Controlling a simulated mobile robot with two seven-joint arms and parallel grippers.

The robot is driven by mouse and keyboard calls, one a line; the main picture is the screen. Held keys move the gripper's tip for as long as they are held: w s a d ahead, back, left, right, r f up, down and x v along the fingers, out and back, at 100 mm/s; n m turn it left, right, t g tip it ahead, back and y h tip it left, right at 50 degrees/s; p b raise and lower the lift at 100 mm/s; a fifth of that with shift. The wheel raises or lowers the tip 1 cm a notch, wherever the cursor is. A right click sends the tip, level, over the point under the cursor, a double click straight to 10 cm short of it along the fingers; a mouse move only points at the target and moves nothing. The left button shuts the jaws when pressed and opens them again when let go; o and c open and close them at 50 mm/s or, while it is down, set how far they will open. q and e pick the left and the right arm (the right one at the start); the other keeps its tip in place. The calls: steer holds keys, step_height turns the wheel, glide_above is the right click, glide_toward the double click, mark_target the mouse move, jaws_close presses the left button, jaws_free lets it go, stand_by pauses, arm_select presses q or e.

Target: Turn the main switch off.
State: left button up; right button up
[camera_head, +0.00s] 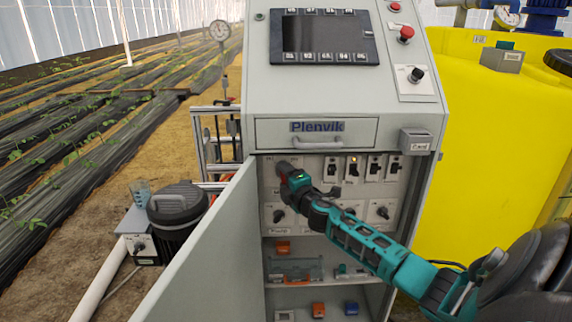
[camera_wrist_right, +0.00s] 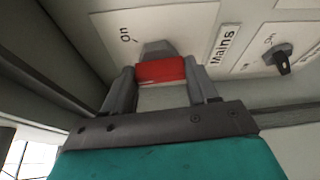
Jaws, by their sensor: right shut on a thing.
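The main switch has a red handle (camera_wrist_right: 161,70) on a grey base, on a white plate (camera_wrist_right: 203,20) marked "On" and "Mains" in the right wrist view. My right gripper (camera_wrist_right: 163,88) has a finger on each side of the red handle and is shut on it. In the head view my right gripper (camera_head: 286,168) is at the upper left of the panel inside the open cabinet (camera_head: 349,91) and hides most of the switch. Which position the switch stands in I cannot tell. My left gripper is not in view.
A black rotary knob (camera_wrist_right: 281,59) sits right of the mains plate. More switches (camera_head: 352,168) line the panel. The open cabinet door (camera_head: 212,245) stands left of my right arm. A yellow tank (camera_head: 490,140) stands at right; a black motor (camera_head: 177,212) stands left of the door.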

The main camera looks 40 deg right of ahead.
steer(key=shift+r+n+g+h+p, duration=0.15)
steer(key=shift+n+g+p, duration=0.15)
steer(key=shift+n+g, duration=0.8)
steer(key=shift+n+g+h+p, duration=0.15)
steer(key=shift+n+g+p, duration=0.2)
steer(key=shift+n, duration=1.45)
steer(key=o, duration=1.1)
steer(key=shift+c, duration=0.2)
steer(key=shift+a, duration=0.1)
steer(key=v, duration=1.3)
steer(key=shift+w, duration=0.1)
